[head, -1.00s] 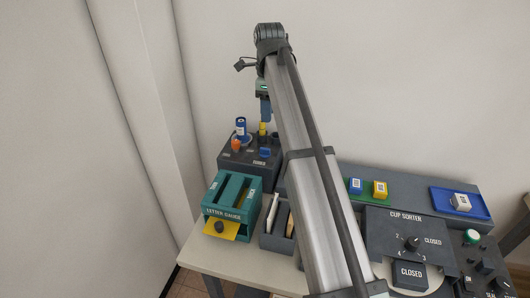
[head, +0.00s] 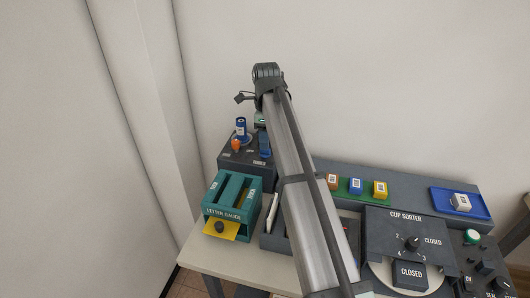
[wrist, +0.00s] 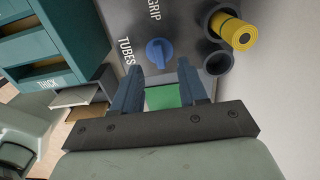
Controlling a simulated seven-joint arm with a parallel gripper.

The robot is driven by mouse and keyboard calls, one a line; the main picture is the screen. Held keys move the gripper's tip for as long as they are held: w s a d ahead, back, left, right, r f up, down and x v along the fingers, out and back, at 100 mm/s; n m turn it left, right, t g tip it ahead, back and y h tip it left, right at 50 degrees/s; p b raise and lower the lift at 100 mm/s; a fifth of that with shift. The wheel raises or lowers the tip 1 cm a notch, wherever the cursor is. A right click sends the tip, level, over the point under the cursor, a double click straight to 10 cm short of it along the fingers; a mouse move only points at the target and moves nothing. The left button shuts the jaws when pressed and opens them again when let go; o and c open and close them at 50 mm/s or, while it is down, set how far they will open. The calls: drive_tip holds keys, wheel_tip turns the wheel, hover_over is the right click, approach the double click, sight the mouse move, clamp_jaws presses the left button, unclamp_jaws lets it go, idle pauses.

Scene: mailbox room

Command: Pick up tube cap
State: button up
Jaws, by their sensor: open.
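A yellow tube (wrist: 232,32) with dark bands stands in a dark round holder at the upper right of the wrist view. Its yellow end, which looks like the cap (wrist: 244,38), faces the camera. In the head view my arm and gripper hide it. My gripper (wrist: 157,70) is open and empty, above the dark panel, with the yellow tube apart from it to the upper right. A blue knob (wrist: 159,52) shows just beyond the fingertips. In the head view the blue fingers (head: 264,145) are over the right part of the dark tube box (head: 232,158).
A blue and white tube (head: 241,128) and an orange piece (head: 236,146) stand on the left of the box. An empty round holder (wrist: 218,63) sits beside the yellow tube. The teal letter gauge (head: 232,195) stands in front. The wall (head: 370,80) is close behind.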

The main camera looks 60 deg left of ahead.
drive_tip(key=shift+s+a+f, duration=0.1)
drive_tip(key=shift+s+f, duration=0.05)
drive_tip(key=shift+f, duration=1.8)
drive_tip(key=shift+c, duration=0.4)
clamp_jaws()
